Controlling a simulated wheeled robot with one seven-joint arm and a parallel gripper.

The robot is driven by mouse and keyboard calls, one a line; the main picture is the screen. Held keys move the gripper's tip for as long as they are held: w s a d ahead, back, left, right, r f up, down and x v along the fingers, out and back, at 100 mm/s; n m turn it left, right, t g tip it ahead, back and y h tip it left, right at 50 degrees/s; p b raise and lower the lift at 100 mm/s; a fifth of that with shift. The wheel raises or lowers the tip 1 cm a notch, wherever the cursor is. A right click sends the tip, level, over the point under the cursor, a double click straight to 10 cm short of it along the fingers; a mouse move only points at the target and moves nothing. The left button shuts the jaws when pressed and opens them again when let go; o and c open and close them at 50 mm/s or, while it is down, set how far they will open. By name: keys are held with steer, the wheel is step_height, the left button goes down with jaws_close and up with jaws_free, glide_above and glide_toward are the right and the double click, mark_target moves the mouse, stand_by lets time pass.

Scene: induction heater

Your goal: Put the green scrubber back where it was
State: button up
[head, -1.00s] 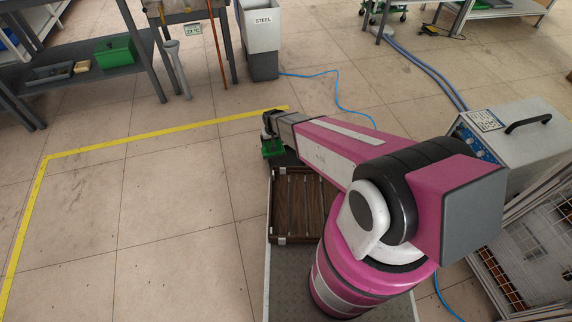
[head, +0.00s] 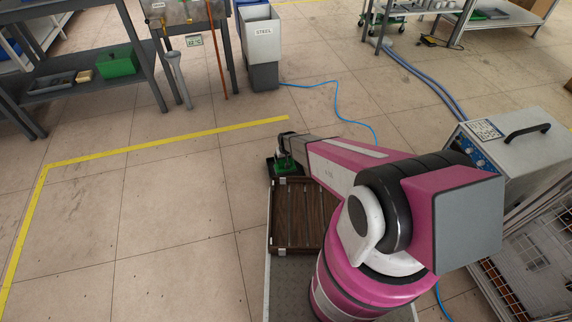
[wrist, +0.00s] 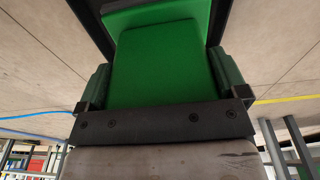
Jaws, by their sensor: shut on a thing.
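My gripper (head: 284,158) is at the far end of my arm, just past the wooden crate on my base. It is shut on the green scrubber (head: 287,169), seen small in the head view. In the wrist view the scrubber (wrist: 165,65) is a plain green block between the two dark fingers. A dark tray (head: 271,170) lies around and below the scrubber in the head view. Dark walls also show near the scrubber's far end in the wrist view. I cannot tell whether the scrubber touches the tray floor.
The slatted wooden crate (head: 275,215) is right beside the tray. A grey shelf (head: 75,78) with a green bin (head: 118,60) stands at the back left. A bin marked STEEL (head: 260,45) is at the back. A blue hose (head: 335,105) crosses the floor; the left floor is clear.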

mark_target(279, 169)
steer(key=shift+w+d+f, duration=0.25)
steer(key=shift+f, duration=1.95)
steer(key=shift+f, duration=0.1)
steer(key=o, duration=0.5)
